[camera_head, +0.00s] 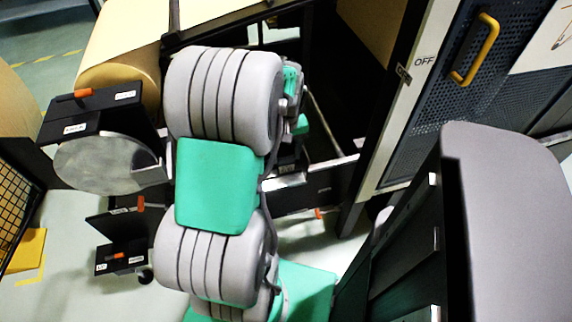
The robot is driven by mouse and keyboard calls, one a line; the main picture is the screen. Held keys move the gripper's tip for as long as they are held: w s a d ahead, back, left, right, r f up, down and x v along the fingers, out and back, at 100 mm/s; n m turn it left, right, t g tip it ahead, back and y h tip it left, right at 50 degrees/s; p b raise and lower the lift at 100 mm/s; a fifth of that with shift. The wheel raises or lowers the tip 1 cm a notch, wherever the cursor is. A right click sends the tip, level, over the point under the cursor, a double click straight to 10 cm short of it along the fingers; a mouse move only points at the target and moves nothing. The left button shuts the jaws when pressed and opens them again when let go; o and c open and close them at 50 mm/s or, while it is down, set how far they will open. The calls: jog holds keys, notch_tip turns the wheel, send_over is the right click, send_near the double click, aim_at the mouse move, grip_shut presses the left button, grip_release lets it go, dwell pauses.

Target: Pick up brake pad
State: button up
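I cannot pick out a brake pad for certain. A dull grey metal disc (98,166) shows at the left, below a black block with an orange handle (92,108). A second black block with an orange handle (122,256) sits lower down near the floor. My arm, in grey and green links, rises through the middle of the view and covers what lies behind it. My gripper's fingers do not show; the arm's far end is hidden behind its own links.
A brown kraft paper roll (122,62) lies at the upper left, with a paper sheet at the top. A dark metal frame stands behind my arm. A perforated cabinet door with a yellow handle (476,50) is at the upper right. A black mesh guard (14,208) is at the left edge.

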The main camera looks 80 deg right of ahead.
grip_shut()
jog(key=shift+r, duration=0.15)
dwell(0.4)
